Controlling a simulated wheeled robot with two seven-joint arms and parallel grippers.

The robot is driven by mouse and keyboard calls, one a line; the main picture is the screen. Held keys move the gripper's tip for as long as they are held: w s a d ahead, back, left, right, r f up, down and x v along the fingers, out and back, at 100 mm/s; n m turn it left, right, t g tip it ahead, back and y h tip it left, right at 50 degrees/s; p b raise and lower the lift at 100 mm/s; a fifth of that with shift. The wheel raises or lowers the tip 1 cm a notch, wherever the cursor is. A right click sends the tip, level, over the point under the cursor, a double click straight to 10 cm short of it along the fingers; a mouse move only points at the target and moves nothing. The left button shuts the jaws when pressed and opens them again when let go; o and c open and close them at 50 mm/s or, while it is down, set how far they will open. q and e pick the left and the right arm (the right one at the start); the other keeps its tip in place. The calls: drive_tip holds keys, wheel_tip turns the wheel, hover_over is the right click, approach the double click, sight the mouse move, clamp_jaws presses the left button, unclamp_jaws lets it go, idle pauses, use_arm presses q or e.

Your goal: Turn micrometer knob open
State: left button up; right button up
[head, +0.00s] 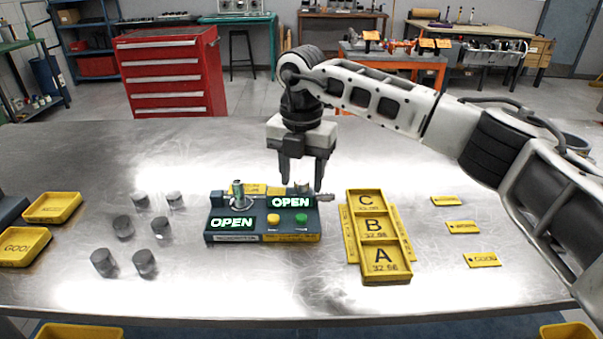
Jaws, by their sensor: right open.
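The micrometer station (263,237) is a dark blue-grey block in the middle of the steel table. Two green lit signs on it read OPEN. A yellow button and a green button sit on its front right. A small upright metal cylinder (238,193) stands on its left part. A grey knob (325,197) sticks out at its right end. My right gripper (302,184) points down over the right part of the station, beside the knob; its jaws are open. Whether the fingers touch anything is unclear. My left gripper is not in view.
Several dark metal cylinders (145,264) stand left of the station. Yellow trays (22,246) lie at the far left. A yellow tray marked C, B, A (387,279) is right of the station, with yellow tags (482,260) farther right. The front of the table is clear.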

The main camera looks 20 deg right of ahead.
sight(302, 181)
wheel_tip(302, 181, up, 16)
drive_tip(key=shift+b, duration=0.3)
idle(0.3)
